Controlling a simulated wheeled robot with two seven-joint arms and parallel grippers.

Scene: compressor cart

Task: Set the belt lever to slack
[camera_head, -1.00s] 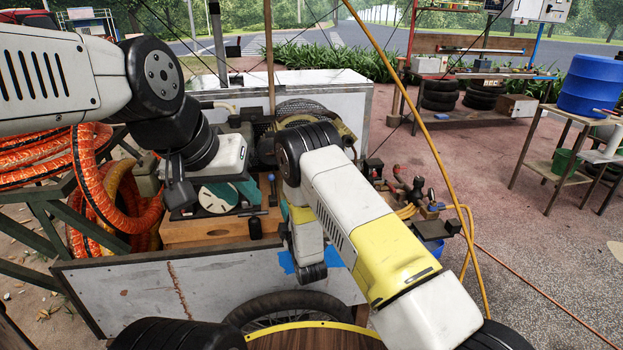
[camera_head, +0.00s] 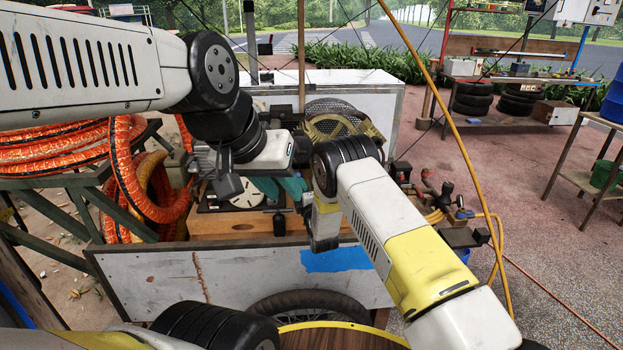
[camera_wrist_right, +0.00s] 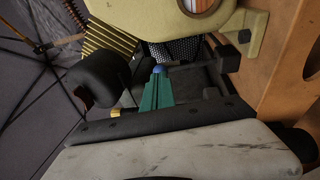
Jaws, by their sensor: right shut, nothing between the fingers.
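In the right wrist view a small blue knob (camera_wrist_right: 159,70), which may be the belt lever's end, shows just beyond the teal fingertips of my right gripper (camera_wrist_right: 157,84). The fingers are shut with nothing between them. I cannot tell whether they touch the knob. The lever's shaft and its slack mark cannot be made out. In the head view my right arm hides most of that gripper. My left gripper (camera_head: 278,188) has teal fingers over the cart's wooden deck (camera_head: 215,227), near a white notched disc (camera_head: 247,196). Its opening is unclear.
The cart's white front panel (camera_head: 235,275) with a blue patch stands before me. A ribbed engine or compressor part (camera_head: 340,120) sits behind my right wrist. Orange hoses (camera_head: 125,180) hang at the left. Fittings and a yellow hose (camera_head: 490,225) are on the right.

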